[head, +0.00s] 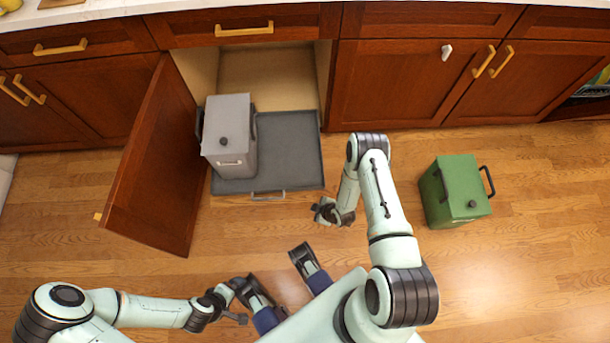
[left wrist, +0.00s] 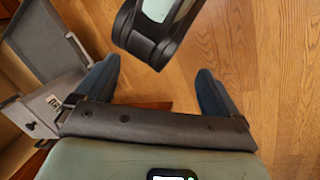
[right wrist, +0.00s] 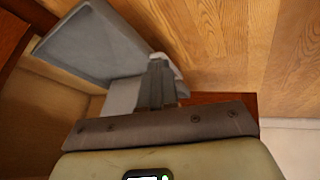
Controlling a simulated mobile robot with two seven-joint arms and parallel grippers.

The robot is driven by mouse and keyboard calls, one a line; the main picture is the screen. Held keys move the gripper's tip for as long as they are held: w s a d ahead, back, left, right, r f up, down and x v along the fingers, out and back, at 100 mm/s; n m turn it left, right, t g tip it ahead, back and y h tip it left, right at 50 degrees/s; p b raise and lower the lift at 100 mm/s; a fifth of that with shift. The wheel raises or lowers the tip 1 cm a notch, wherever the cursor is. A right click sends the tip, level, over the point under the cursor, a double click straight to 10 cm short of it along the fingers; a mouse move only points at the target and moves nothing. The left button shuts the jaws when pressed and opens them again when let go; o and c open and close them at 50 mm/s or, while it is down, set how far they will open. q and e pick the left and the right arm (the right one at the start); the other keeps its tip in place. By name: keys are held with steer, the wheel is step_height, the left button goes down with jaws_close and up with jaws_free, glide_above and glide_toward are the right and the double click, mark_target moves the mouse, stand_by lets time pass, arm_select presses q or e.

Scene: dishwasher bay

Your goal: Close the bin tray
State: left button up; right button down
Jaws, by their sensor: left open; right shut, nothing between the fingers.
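The dark grey bin tray (head: 290,150) is pulled out of the open cabinet, with a handle (head: 268,196) on its front edge. A grey lidded bin (head: 228,135) stands upright on its left side. My right gripper (head: 322,212) is shut and empty, just in front of the tray's front right corner and apart from it as far as I can see. My left gripper (head: 243,302) is open and empty, low over the floor in front of the cabinet. Its spread fingers show in the left wrist view (left wrist: 155,90).
The cabinet door (head: 155,165) stands wide open left of the tray. A green bin (head: 457,190) stands on the wooden floor to the right. Closed cabinets (head: 400,80) line the back. The floor between the tray and the green bin is partly covered by my right arm.

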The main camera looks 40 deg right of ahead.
step_height(320, 180, down, 5)
steer(key=w+d+n+t+b, duration=0.1)
steer(key=w+d+n+b, duration=0.1)
steer(key=b, duration=0.4)
glide_toward(302, 190)
step_height(302, 190, down, 4)
steer(key=s+a, duration=0.1)
steer(key=a, duration=0.2)
arm_select(q)
steer(key=w+a+f+y+b, duration=0.1)
steer(key=w+a+f, duration=0.2)
steer(key=f, duration=0.7)
steer(key=shift+a+f+n+t, duration=0.4)
steer(key=shift+a, duration=0.15)
arm_select(e)
steer(key=shift+w+d+f, duration=0.1)
steer(key=shift+w+d, duration=0.5)
steer(key=shift+w, duration=0.3)
steer(key=shift+w+d+f, duration=0.1)
steer(key=shift+w+d, duration=0.45)
steer(key=shift+w, duration=0.3)
arm_select(q)
steer(key=shift+w, duration=0.1)
arm_select(e)
steer(key=shift+r, duration=0.1)
